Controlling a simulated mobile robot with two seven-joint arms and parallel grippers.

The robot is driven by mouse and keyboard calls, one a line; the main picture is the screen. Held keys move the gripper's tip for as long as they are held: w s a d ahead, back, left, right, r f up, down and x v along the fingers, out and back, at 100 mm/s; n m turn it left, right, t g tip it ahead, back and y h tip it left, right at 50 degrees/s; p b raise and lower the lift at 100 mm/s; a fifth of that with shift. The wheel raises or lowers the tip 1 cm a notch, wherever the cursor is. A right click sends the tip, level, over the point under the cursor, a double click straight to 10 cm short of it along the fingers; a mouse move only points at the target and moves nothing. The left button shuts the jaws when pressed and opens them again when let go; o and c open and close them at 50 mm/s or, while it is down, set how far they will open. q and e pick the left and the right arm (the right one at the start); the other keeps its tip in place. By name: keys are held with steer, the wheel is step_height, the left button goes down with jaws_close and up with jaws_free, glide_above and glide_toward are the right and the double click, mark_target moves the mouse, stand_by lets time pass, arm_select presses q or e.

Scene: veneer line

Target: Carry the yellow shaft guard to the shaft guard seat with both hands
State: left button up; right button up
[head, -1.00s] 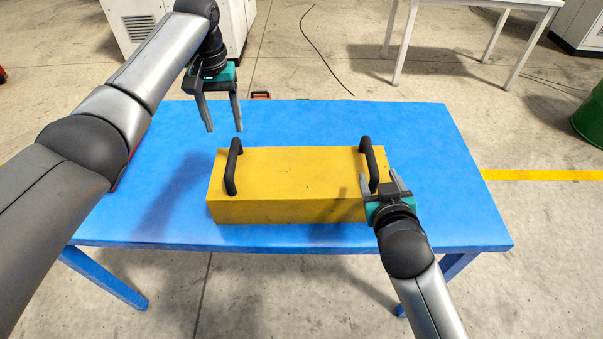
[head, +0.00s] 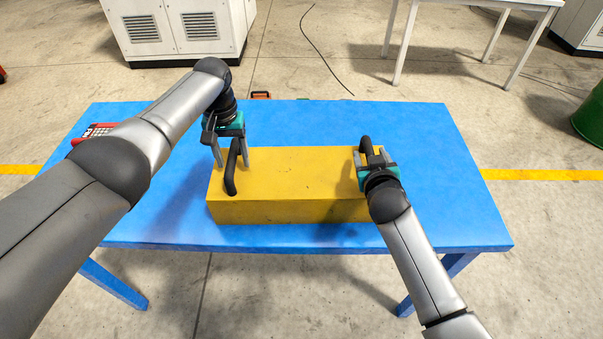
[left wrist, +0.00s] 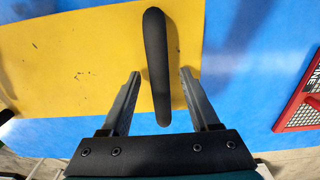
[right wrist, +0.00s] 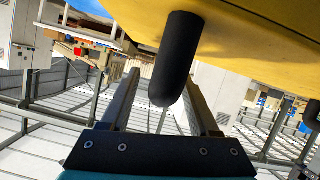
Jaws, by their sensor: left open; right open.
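The yellow shaft guard (head: 290,182) is a long box lying on the blue table, with a black handle at each end. My left gripper (head: 231,163) is open, with its fingers on either side of the left handle (head: 231,178). In the left wrist view that handle (left wrist: 156,60) stands between the spread fingers, with gaps on both sides. My right gripper (head: 371,155) is open at the right handle (head: 365,146). In the right wrist view the handle end (right wrist: 176,60) shows between the fingers. The shaft guard seat cannot be made out.
The blue table (head: 420,140) has bare room around the guard. Grey cabinets (head: 175,28) and a white table (head: 480,5) stand beyond. A green drum (head: 590,118) is at the right.

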arm_select(q)
steer(key=shift+c, duration=0.3)
arm_select(e)
steer(key=shift+c, duration=0.4)
arm_select(q)
jaws_close()
arm_select(e)
jaws_close()
stand_by(0.5)
arm_select(q)
steer(key=shift+w+r, duration=0.1)
arm_select(e)
steer(key=shift+w+r, duration=0.1)
steer(key=shift+r, duration=0.05)
